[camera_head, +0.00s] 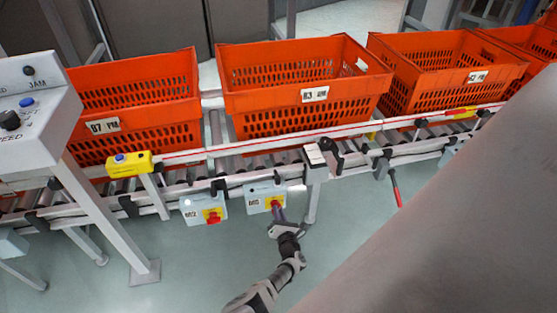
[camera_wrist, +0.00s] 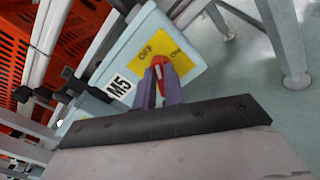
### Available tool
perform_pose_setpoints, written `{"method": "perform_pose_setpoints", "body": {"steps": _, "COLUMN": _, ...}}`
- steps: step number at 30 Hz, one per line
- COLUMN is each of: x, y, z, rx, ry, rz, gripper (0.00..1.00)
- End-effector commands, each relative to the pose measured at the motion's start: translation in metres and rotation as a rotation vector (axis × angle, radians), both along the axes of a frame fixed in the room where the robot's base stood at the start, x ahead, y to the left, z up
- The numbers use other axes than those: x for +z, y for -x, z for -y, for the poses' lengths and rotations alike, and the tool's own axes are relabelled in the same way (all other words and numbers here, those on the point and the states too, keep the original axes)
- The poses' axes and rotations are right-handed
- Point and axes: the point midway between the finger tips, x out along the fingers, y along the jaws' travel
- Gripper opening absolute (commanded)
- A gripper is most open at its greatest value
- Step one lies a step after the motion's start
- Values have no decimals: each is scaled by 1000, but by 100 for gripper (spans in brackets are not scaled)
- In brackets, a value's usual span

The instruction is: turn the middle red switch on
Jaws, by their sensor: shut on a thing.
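The red switch (camera_wrist: 160,62) sits on a yellow plate (camera_wrist: 150,42) marked OFF and ON, on a pale blue box (camera_wrist: 187,68) labelled M5 in the wrist view. In the head view this box (camera_head: 254,192) hangs from the conveyor's front rail. My gripper (camera_wrist: 161,84) is shut on the red switch, its two purple fingers on either side of the handle. My gripper (camera_head: 279,214) also shows in the head view, reaching up from below. The fingers partly hide the switch, so its exact setting is hard to tell.
A similar box (camera_head: 206,209) with its own red switch (camera_head: 213,216) hangs to the left. Several orange totes, one of them the middle tote (camera_head: 301,112), stand on the roller conveyor (camera_head: 180,180) behind. A conveyor leg (camera_head: 312,203) stands just right of my gripper. The floor (camera_head: 200,270) below is clear.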

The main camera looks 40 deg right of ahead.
Motion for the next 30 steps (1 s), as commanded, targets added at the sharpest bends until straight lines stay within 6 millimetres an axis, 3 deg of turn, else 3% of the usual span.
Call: {"method": "perform_pose_setpoints", "body": {"steps": 30, "x": -6, "y": 2, "z": 3, "rx": 0, "ry": -803, "rz": 383, "gripper": 0}}
